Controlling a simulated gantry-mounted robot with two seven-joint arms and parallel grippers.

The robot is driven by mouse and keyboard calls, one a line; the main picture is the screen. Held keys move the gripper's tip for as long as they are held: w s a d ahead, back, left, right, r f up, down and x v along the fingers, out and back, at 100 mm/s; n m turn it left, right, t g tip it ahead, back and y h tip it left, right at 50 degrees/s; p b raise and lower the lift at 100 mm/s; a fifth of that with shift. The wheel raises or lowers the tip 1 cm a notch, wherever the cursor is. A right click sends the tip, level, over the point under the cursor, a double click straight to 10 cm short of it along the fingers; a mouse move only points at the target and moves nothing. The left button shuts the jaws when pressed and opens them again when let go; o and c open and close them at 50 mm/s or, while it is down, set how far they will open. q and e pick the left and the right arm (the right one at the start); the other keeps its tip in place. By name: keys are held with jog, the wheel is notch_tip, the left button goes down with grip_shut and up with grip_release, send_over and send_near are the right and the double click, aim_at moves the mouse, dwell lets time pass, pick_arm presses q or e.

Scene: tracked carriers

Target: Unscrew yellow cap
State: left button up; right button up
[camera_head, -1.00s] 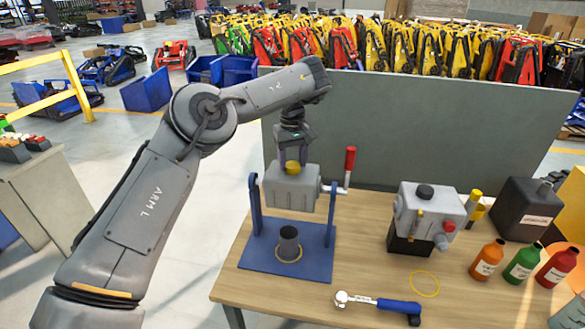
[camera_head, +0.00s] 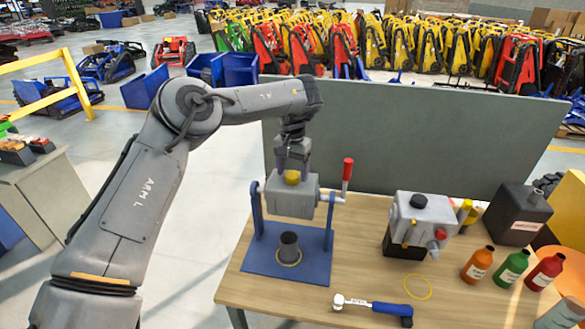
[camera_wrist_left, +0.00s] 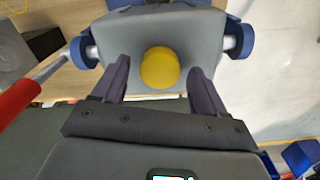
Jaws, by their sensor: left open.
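The yellow cap (camera_head: 292,177) sits on top of a grey box-shaped unit (camera_head: 290,198) held between the uprights of a blue stand (camera_head: 290,258). My left gripper (camera_head: 293,172) is directly above the unit, pointing down, with its fingers beside the cap. In the left wrist view the cap (camera_wrist_left: 160,68) lies between the two open fingers (camera_wrist_left: 160,85), with a gap on each side. The fingers do not touch it there. My right gripper is not in view.
A red-handled lever (camera_head: 347,175) rises at the unit's right side. A ratchet wrench (camera_head: 372,305) lies at the table's front. A second grey unit (camera_head: 420,222), several bottles (camera_head: 478,263) and a dark canister (camera_head: 517,215) stand to the right. A grey panel (camera_head: 420,130) stands behind.

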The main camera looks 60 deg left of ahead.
pick_arm(q)
jog(key=m+p, duration=0.1)
jog(key=m, duration=0.1)
jog(key=m+p, duration=0.1)
jog(key=m, duration=0.1)
jog(key=m+p, duration=0.1)
jog(key=m, duration=0.1)
jog(key=shift+r+p, duration=0.25)
jog(key=shift+p, duration=0.05)
jog(key=m, duration=0.3)
jog(key=m+p, duration=0.1)
jog(key=shift+f+m, duration=0.25)
jog(key=shift+m, duration=0.05)
jog(key=m+p, duration=0.1)
jog(key=m, duration=0.2)
jog(key=shift+r, duration=0.1)
jog(key=m, duration=0.3)
jog(key=shift+m+p, duration=0.3)
jog(key=shift+p, duration=0.1)
jog(key=m, duration=0.3)
